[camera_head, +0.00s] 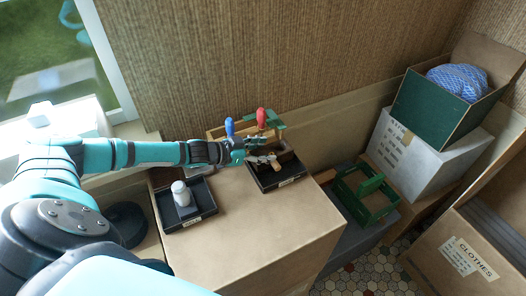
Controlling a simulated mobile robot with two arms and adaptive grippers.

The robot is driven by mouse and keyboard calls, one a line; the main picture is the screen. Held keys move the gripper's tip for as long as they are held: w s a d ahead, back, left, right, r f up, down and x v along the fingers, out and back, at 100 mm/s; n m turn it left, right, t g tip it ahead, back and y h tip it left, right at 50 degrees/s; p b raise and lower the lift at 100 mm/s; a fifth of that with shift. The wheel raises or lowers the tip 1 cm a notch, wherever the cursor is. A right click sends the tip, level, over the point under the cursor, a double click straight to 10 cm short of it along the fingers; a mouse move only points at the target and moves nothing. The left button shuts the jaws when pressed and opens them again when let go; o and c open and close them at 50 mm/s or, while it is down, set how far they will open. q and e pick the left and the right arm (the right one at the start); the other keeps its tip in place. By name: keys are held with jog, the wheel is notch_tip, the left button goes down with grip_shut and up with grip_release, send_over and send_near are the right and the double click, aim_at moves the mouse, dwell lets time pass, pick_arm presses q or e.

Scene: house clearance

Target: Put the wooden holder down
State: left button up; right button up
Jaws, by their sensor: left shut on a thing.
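The wooden holder (216,132) is at the back of the cardboard-coloured box top, near the wall. A blue-handled tool (229,127) and a red-handled tool (262,118) stand up from it. My left gripper (250,147) reaches in from the left and is shut on the holder at its near side. The gripper and wrist hide part of the holder, and I cannot tell whether its base touches the surface. My right gripper is not in view.
A black tray (262,184) with wooden-handled tools lies just in front of the holder. Another black tray (198,232) holds a white bottle (181,193). The box top (262,235) is clear in front. A green caddy (366,198) and stacked boxes (425,143) stand right.

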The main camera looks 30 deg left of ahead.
pick_arm(q)
jog(key=shift+f, duration=0.65)
jog(key=o, duration=1.4)
jog(key=shift+f, duration=0.15)
